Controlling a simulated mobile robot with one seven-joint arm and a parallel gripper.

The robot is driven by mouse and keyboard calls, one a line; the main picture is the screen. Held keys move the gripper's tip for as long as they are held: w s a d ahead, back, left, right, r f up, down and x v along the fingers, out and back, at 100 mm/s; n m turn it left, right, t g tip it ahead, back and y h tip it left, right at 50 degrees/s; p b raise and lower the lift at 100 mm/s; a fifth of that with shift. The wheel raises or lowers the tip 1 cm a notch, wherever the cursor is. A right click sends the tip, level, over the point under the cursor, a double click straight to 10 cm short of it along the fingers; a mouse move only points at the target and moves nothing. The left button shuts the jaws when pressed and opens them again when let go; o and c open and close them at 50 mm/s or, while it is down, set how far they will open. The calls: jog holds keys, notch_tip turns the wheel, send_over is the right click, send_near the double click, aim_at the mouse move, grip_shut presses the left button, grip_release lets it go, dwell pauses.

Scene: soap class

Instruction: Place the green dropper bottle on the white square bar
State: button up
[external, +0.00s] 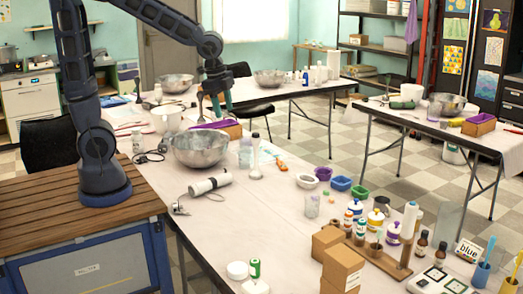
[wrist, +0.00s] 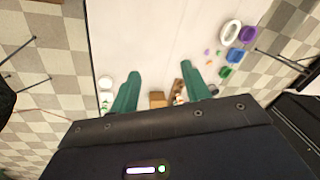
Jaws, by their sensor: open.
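A small bottle with green and white on it (external: 255,268) stands near the front edge of the long table, beside a round white jar (external: 237,270). It could be the green dropper bottle, but a dropper tip is too small to make out. My gripper (external: 217,104) is raised over the far part of the table, near the large metal bowl, far from that bottle. In the wrist view its two green fingers (wrist: 161,72) are spread apart with nothing between them.
A metal bowl (external: 201,147) and a white cylinder lying down (external: 210,184) are on the table. Cardboard boxes (external: 343,268), a wooden rack (external: 377,250) and several bottles crowd the near right. Coloured containers (external: 341,183) line the right edge. The table's middle is mostly clear.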

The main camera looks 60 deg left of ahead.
jog(key=s+a+r+n+t, duration=0.1)
jog(key=s+a+r+n, duration=0.2)
jog(key=s+a+n, duration=0.3)
jog(key=s+a+r+n+t, duration=0.1)
jog(key=s+a+r+n, duration=0.2)
jog(key=s+a+n, duration=0.4)
jog(key=s+a, duration=0.2)
jog(key=a, duration=0.6)
jog(key=shift+r, duration=0.35)
jog(key=shift+s+a, duration=0.1)
